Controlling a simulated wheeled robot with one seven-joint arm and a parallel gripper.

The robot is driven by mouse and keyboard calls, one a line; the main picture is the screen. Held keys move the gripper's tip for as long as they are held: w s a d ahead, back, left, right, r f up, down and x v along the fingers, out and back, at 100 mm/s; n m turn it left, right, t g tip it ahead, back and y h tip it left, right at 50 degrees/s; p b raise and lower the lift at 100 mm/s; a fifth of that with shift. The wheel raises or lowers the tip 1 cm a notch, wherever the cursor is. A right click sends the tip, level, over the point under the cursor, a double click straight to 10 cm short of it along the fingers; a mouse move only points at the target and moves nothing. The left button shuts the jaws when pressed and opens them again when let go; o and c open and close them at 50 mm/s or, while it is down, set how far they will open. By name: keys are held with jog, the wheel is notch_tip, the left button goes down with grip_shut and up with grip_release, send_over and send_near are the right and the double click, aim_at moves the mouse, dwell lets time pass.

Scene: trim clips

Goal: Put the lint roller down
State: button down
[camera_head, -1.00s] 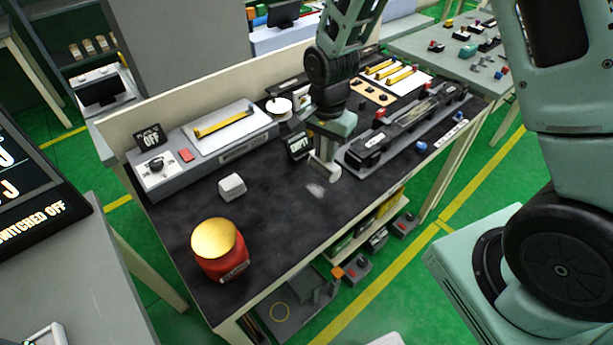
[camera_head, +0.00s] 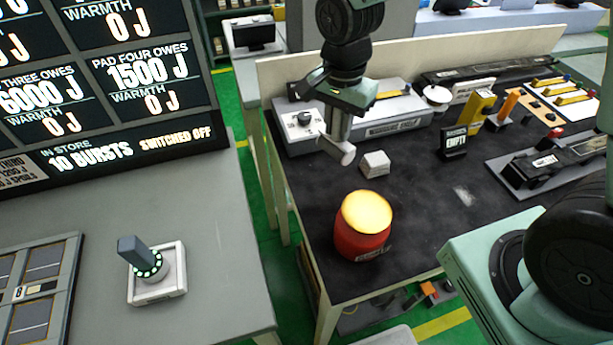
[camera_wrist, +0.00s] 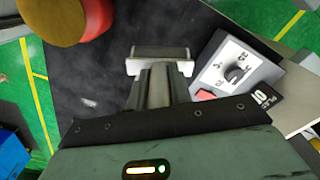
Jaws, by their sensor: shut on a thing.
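My gripper (camera_head: 338,128) is shut on the lint roller (camera_head: 342,152), whose pale roller end shows below the fingers in the head view. In the wrist view the lint roller (camera_wrist: 160,54) sits crosswise beyond the fingers (camera_wrist: 158,88), a grey bar with a white part under it. It is held over the black bench top (camera_head: 430,225), left of a small white block (camera_head: 376,163). I cannot tell how far above the bench it is. The part inside the fingers is hidden.
A red drum with a yellow top (camera_head: 362,228) stands near the front. A grey unit with a dial (camera_head: 303,122) stands behind the gripper. An EMPTY sign (camera_head: 454,142) is to the right. The bench around a pale patch (camera_head: 463,195) is clear.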

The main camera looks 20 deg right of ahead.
notch_tip(320, 180, down, 10)
jog(key=shift+a+r+p, duration=0.1)
jog(key=shift+r+p, duration=0.1)
jog(key=shift+p, duration=0.55)
jog(key=shift+f, duration=0.1)
jog(key=c, duration=1.3)
grip_release()
jog(key=shift+o, duration=0.2)
